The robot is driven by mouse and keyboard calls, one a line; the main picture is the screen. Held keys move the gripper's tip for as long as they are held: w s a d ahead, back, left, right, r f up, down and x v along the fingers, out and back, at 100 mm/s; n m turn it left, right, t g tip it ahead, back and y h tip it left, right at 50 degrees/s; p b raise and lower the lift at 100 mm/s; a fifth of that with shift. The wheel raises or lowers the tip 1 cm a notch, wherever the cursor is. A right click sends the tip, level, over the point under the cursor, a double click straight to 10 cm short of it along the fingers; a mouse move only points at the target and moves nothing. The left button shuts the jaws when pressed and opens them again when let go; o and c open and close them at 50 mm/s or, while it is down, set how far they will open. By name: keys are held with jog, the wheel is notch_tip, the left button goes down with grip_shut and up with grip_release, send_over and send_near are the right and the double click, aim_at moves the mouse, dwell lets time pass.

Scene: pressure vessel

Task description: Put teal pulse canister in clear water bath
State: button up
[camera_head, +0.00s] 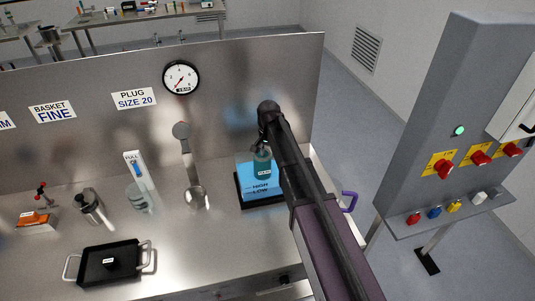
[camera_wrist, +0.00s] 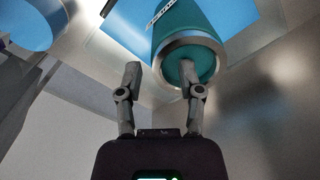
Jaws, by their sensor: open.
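The teal pulse canister (camera_head: 262,168) appears upright at the blue, clear-walled water bath (camera_head: 258,187), below my gripper (camera_head: 263,144). In the head view I cannot tell how deep it sits or whether it touches the bath floor. In the wrist view the canister (camera_wrist: 183,38) shows its silver-rimmed end with a teal knob. My gripper (camera_wrist: 160,78) is open there. The right fingertip overlaps the rimmed end and the left fingertip is off to the side. Blue surface (camera_wrist: 115,22) lies beyond. My arm hides the bath's right side.
A ladle-like tool (camera_head: 187,165) and a clear beaker (camera_head: 140,198) stand left of the bath. A black tray (camera_head: 108,263) lies at front left. A purple handle (camera_head: 349,202) is right of my arm. The grey control cabinet (camera_head: 430,130) stands farther right. The steel back panel carries a gauge (camera_head: 181,77).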

notch_tip(320, 180, up, 12)
jog(key=p, duration=1.2)
dwell(0.9)
jog(key=s+d+n, duration=0.5)
jog(key=s+d, duration=1.4)
jog(key=s, duration=0.2)
jog(key=shift+s+d, duration=0.15)
jog(key=shift+s, duration=0.2)
